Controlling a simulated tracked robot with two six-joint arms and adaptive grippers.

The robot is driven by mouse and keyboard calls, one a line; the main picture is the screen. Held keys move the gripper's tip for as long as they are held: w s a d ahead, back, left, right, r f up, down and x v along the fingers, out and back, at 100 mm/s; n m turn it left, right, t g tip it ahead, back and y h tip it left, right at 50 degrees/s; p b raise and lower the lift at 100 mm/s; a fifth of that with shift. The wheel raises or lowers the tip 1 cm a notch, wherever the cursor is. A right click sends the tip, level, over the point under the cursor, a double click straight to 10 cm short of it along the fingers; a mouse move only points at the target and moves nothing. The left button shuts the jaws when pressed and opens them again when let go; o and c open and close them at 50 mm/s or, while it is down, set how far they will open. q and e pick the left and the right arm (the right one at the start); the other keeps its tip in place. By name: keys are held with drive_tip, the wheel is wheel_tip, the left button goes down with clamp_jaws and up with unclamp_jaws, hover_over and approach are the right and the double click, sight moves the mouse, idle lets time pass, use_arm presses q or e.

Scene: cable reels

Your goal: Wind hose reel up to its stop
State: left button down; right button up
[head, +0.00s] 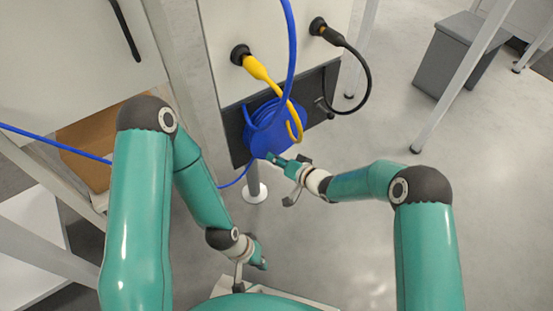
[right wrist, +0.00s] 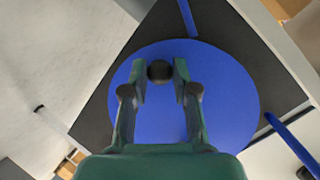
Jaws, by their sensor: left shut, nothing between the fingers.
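The hose reel (head: 268,127) is a blue disc mounted low in the dark panel of a cabinet. Its round face fills the middle of the right wrist view (right wrist: 225,95). A dark knob (right wrist: 160,71) stands off the disc face, towards its upper part in that view. My right gripper (head: 272,157) is at the lower edge of the reel. My left gripper (head: 263,264) is low in front of my base, away from the reel, shut and empty.
A blue hose (head: 291,45) runs down in front of the cabinet, and another blue line (head: 55,144) crosses at the left. A yellow cable (head: 272,82) and a black cable (head: 357,60) hang from sockets nearby.

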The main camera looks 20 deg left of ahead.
drive_tip(key=o, duration=0.4)
drive_tip(key=shift+o, duration=0.2)
drive_tip(key=shift+d, duration=0.1)
drive_tip(key=v, duration=1.1)
drive_tip(key=shift+s+d, duration=0.15)
drive_tip(key=shift+d, duration=0.2)
drive_tip(key=shift+r, duration=0.15)
